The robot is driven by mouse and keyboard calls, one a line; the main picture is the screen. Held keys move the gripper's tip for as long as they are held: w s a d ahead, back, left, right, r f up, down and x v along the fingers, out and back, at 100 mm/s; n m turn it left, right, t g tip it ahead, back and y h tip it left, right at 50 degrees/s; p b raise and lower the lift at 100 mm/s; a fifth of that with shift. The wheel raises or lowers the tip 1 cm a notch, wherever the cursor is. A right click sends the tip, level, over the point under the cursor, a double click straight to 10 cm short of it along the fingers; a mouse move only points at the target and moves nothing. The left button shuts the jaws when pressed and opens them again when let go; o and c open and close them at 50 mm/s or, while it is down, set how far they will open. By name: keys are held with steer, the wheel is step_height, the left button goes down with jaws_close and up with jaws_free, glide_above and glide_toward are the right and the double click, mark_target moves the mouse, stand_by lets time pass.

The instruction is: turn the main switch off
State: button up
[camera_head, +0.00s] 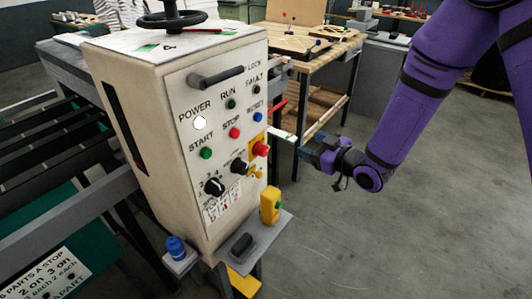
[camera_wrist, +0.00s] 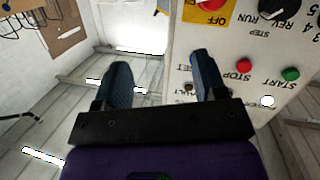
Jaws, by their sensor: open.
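The main switch (camera_head: 260,149) is a red knob on a yellow plate, at the right side of the cream control panel (camera_head: 190,130). In the wrist view the red knob (camera_wrist: 211,4) is cut by the top edge, and its yellow plate carries the word OFF. I cannot tell which way the knob is turned. My gripper (camera_head: 308,146) is to the right of the switch, apart from it. In the wrist view my gripper (camera_wrist: 160,65) has its two dark blue fingers spread with nothing between them. One finger overlaps the panel's edge in that view.
Beside the switch are a black selector knob (camera_head: 238,168), a red STOP button (camera_head: 235,132) and a blue RESET button (camera_head: 258,117). A bar handle (camera_head: 215,77) sticks out above. A shelf with a yellow block (camera_head: 270,204) juts out below. A wooden bench (camera_head: 305,75) stands behind.

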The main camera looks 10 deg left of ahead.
mark_target(266, 153)
steer(key=s+a+f+n+g+y, duration=0.1)
steer(key=s+a+f+y, duration=0.2)
steer(key=s+a+f, duration=0.15)
steer(key=x, duration=0.6)
steer(key=f+x, duration=0.1)
steer(key=x, duration=0.3)
steer(key=shift+w, duration=0.3)
steer(key=c, duration=0.9)
